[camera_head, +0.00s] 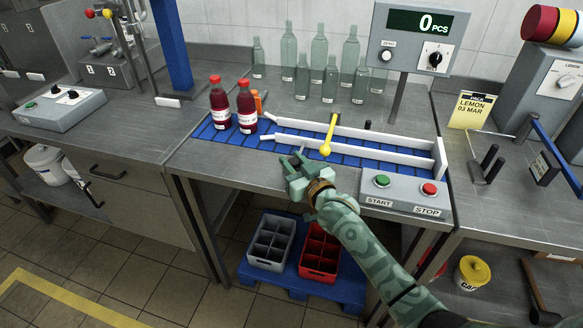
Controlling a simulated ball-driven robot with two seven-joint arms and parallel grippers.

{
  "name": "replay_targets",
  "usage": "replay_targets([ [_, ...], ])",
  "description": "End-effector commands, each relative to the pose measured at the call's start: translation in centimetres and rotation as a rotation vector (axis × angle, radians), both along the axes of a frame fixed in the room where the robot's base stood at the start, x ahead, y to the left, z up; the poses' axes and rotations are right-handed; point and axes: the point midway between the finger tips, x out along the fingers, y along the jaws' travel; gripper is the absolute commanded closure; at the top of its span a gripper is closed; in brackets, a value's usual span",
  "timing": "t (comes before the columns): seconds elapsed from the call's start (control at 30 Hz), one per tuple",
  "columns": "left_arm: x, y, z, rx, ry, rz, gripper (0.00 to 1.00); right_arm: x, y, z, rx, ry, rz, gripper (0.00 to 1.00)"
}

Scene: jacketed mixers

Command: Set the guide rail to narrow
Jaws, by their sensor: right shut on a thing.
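The guide rail is a pair of white rails over the blue conveyor (222,134): a back rail (350,132) and a front rail (345,153). A yellow lever (331,131) crosses them, with its round knob (325,149) at the near end. My right gripper (293,161) is at the conveyor's front edge, just left of and below the knob. It looks apart from the knob. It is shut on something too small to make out. My left gripper is out of view.
Two red bottles (246,106) stand on the conveyor's left part. Clear glass bottles (319,55) stand behind. A START/STOP box (404,192) is at the front right, below the counter display (420,24). Crates (319,252) sit under the table.

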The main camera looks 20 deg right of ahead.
Motion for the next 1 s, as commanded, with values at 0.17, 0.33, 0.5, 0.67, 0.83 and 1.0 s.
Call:
replay_targets([
  [0.17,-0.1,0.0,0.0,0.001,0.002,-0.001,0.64,0.1,-0.4,0.3,-0.002,-0.004,-0.006,1.0],
  [0.33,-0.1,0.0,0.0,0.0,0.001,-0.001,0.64,0.1,-0.3,0.2,-0.002,-0.005,-0.005,0.53],
  [0.5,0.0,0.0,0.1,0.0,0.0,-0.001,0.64,0.0,-0.3,0.2,-0.001,-0.003,-0.004,0.53],
  [0.67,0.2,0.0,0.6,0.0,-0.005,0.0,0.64,-1.2,-0.5,0.3,-0.003,-0.003,-0.004,0.53],
  [0.83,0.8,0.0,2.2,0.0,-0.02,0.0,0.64,-4.9,-1.2,0.6,-0.003,-0.003,-0.005,0.53],
  [1.0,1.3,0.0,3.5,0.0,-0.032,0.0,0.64,-9.6,-2.2,0.5,-0.003,-0.003,-0.004,0.53],
])
